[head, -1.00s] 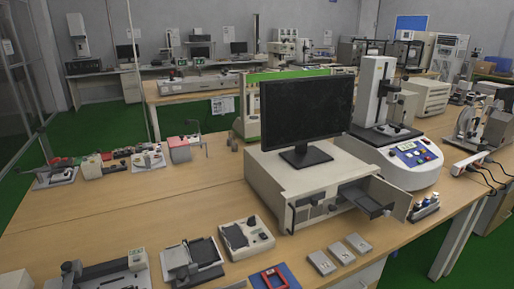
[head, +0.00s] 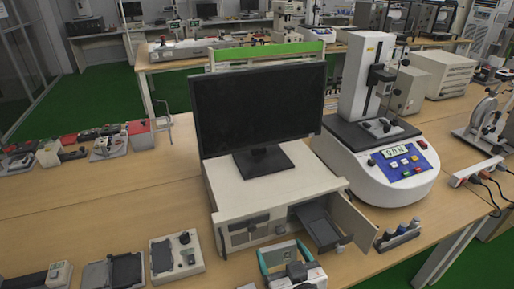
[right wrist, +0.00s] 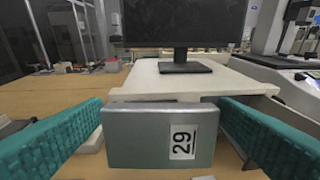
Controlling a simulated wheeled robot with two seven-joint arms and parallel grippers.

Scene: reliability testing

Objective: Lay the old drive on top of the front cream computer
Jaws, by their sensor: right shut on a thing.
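The front cream computer (head: 238,190) stands on the wooden table, a wide flat box with a monitor (head: 258,105) standing on its top. The monitor's foot covers the middle of the top; a bare strip shows in front of it. My right gripper (head: 287,255) is low in front of the computer at the bottom of the head view. In the right wrist view its teal fingers (right wrist: 160,125) are shut on a grey drive (right wrist: 135,138) with a white label reading 29. The drive is upright, its face towards the camera, with the computer's top (right wrist: 190,84) behind it. My left gripper is out of view.
The computer's front has an open drawer (head: 322,228) and an open door (head: 352,222) on its right. A white test stand (head: 372,165) is close on the right, with a small rack of bottles (head: 398,237) before it. A small device (head: 177,257) lies front left.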

